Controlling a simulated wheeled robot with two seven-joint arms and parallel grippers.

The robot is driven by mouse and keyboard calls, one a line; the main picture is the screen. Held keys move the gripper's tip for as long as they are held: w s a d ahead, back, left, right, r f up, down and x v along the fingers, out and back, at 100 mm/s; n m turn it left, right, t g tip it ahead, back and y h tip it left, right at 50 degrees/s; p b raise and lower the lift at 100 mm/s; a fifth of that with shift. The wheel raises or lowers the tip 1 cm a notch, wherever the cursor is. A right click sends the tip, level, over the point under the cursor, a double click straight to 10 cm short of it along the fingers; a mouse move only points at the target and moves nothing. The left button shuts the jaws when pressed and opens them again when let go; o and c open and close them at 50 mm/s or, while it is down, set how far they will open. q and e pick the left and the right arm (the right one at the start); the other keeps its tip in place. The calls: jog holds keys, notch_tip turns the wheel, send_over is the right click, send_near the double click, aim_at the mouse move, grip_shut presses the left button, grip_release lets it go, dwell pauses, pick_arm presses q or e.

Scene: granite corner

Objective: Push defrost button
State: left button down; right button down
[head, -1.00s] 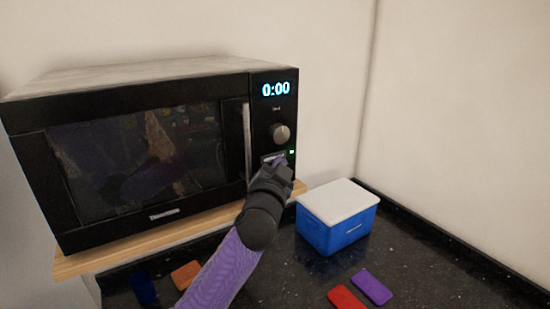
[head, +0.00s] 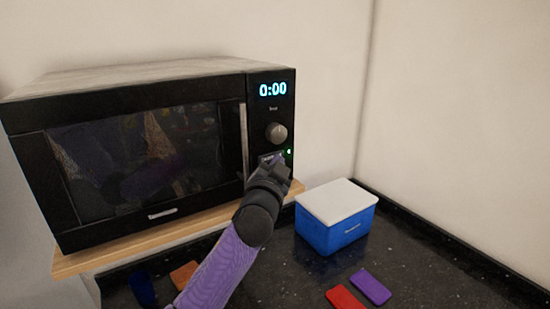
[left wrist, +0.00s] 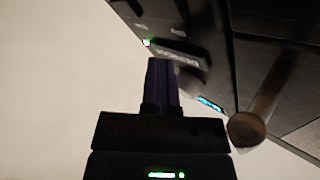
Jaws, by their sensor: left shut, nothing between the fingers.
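The black microwave (head: 150,100) stands on a wooden shelf, its display reading 0:00. On its control panel, under the round knob (head: 276,132), is the defrost button (head: 268,156), a dark bar with pale lettering. It also shows in the left wrist view (left wrist: 182,54), with the lettering upside down. My left gripper (head: 279,161) is shut and empty, its purple fingertips at the button's lower edge in the head view. In the left wrist view the fingertips (left wrist: 163,62) overlap the button's near edge; I cannot tell whether they touch it. My right gripper is not in view.
A small green light (head: 289,152) glows beside the button. A blue box with a white lid (head: 336,220) stands on the black counter right of my arm. Red (head: 345,297), purple (head: 371,287), orange and dark blue pieces lie in front. The wooden shelf (head: 150,236) edge juts under the microwave.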

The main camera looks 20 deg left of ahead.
pick_arm(q)
jog(key=shift+w+a+r, duration=0.1)
jog(key=shift+a, duration=0.15)
dwell(0.3)
jog(key=shift+s+d+f, duration=0.1)
jog(key=shift+s+f, duration=0.1)
jog(key=shift+f, duration=0.15)
jog(key=s+d+p, duration=0.1)
jog(key=s+d, duration=0.3)
jog(key=shift+d, duration=0.2)
dwell(0.3)
